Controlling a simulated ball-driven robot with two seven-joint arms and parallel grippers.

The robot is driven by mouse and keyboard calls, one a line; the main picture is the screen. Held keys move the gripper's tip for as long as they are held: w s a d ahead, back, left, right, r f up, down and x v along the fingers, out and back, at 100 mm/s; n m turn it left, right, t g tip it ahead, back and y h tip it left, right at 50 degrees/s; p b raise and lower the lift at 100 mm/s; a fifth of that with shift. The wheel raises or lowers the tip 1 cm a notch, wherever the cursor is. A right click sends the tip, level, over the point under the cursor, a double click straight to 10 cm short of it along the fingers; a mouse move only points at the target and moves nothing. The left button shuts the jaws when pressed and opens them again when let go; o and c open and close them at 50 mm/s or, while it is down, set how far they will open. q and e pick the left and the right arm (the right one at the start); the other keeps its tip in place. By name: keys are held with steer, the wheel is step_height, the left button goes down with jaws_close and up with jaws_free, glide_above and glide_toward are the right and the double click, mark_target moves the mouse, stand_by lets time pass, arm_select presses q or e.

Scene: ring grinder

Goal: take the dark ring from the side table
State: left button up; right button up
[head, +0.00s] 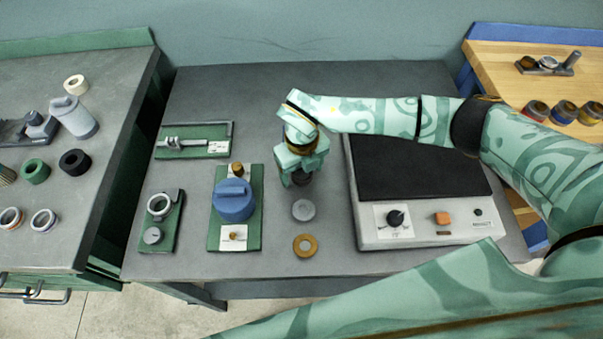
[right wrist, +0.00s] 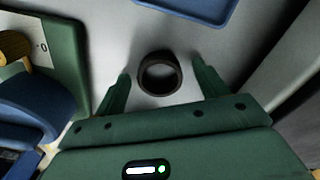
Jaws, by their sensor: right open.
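A black ring (head: 75,162) lies on the grey side table (head: 100,200) at the left in the head view, right of a green ring (head: 36,171). My right gripper (head: 300,178) is far from it, pointing down over the middle table. It is open. In the right wrist view, another dark ring (right wrist: 160,92) lies on the grey surface between the fingers of my right gripper (right wrist: 160,68), with a gap on each side. In the head view this ring is mostly hidden by the gripper. My left gripper is not in view.
A blue cylinder (head: 234,205) on a green plate stands left of my right gripper. A control box with a black top (head: 420,168) stands to the right. A grey disc (head: 304,209) and a brass ring (head: 305,255) lie in front. A wooden table (head: 500,70) stands at the right.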

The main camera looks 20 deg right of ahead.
steer(key=shift+r, duration=0.1)
steer(key=c, duration=1.1)
steer(key=shift+c, duration=0.2)
